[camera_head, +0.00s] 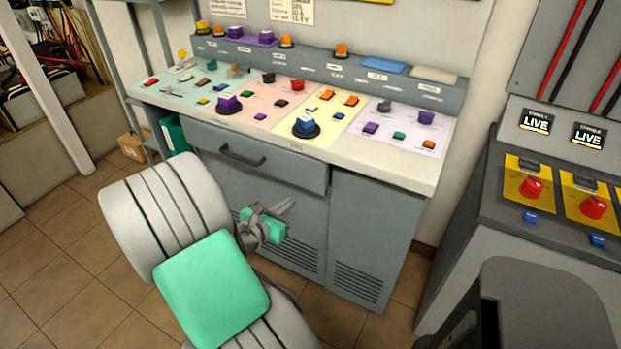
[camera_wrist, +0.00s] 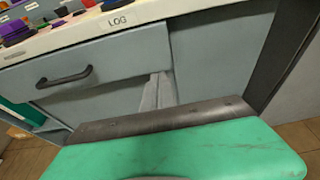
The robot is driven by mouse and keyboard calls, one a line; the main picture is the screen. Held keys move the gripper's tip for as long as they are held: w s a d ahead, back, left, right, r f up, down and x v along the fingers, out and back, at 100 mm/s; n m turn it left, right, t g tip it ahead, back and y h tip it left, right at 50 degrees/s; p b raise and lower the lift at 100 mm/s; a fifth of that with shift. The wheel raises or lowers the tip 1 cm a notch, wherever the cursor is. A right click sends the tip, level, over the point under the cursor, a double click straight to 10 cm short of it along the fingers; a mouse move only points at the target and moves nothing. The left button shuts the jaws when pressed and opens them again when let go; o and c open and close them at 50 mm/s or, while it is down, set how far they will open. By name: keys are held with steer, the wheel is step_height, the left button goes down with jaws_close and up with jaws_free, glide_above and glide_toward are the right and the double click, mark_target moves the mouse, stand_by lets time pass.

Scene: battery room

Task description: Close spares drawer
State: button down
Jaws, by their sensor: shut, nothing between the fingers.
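The grey drawer (camera_head: 285,172) sits under the front edge of the workbench and has a dark bar handle (camera_head: 242,155). Its front looks near flush with the cabinet, but I cannot tell whether a small gap is left. The drawer front (camera_wrist: 115,72) and handle (camera_wrist: 64,77) also show at the left of the wrist view. My gripper (camera_head: 285,206) is shut and empty, below and to the right of the handle, in front of the lower cabinet panel. Its fingertips (camera_wrist: 159,88) show in the wrist view below the drawer's right end, apart from the handle.
The white worktop (camera_head: 385,165) above carries several coloured knobs and switches. A grey console (camera_head: 515,190) with red knobs stands at the right. A cardboard box (camera_head: 132,147) and a green binder (camera_head: 173,135) are left of the cabinet. Tiled floor (camera_head: 60,245) is clear at the left.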

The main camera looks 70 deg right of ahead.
mark_target(316, 180)
steer(key=x, duration=0.8)
steer(key=r+b+x, duration=0.1)
steer(key=x, duration=0.4)
steer(key=shift+d+f, duration=0.1)
steer(key=shift+d, duration=0.25)
